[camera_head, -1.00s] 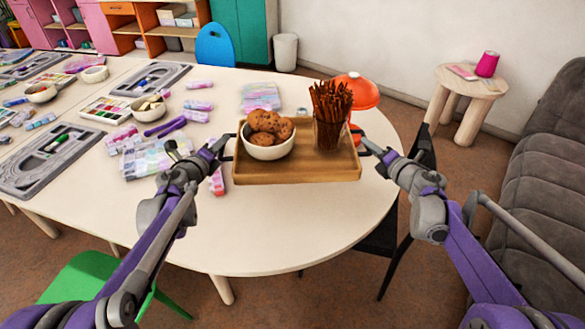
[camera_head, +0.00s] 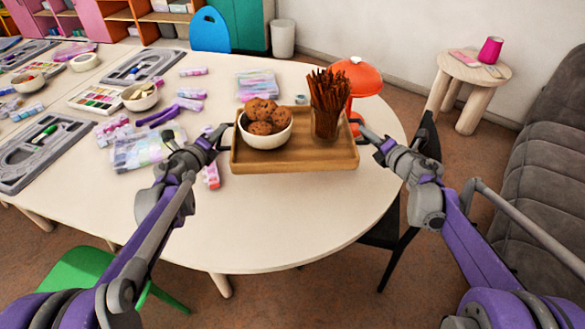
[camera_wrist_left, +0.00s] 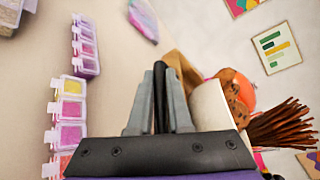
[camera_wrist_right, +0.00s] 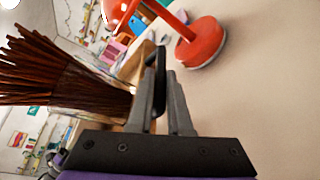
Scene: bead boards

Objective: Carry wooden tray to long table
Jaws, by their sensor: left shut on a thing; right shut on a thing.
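The wooden tray (camera_head: 290,163) is over the right end of the long table (camera_head: 262,228) in the head view. Whether it touches the tabletop, I cannot tell. It carries a white bowl (camera_head: 264,141) of cookies on the left and a clear container (camera_head: 325,124) of brown sticks on the right. My left gripper (camera_head: 222,142) is shut on the tray's left handle, a dark bar between the fingers in the left wrist view (camera_wrist_left: 160,95). My right gripper (camera_head: 362,133) is shut on the right handle, also seen in the right wrist view (camera_wrist_right: 158,90).
A red lamp (camera_head: 357,78) stands just behind the tray's right end. Bead boxes (camera_head: 145,148), grey trays (camera_head: 45,152) and small bowls (camera_head: 140,97) cover the table's left part. The table's front right is clear. A black chair (camera_head: 392,235) stands at the right edge.

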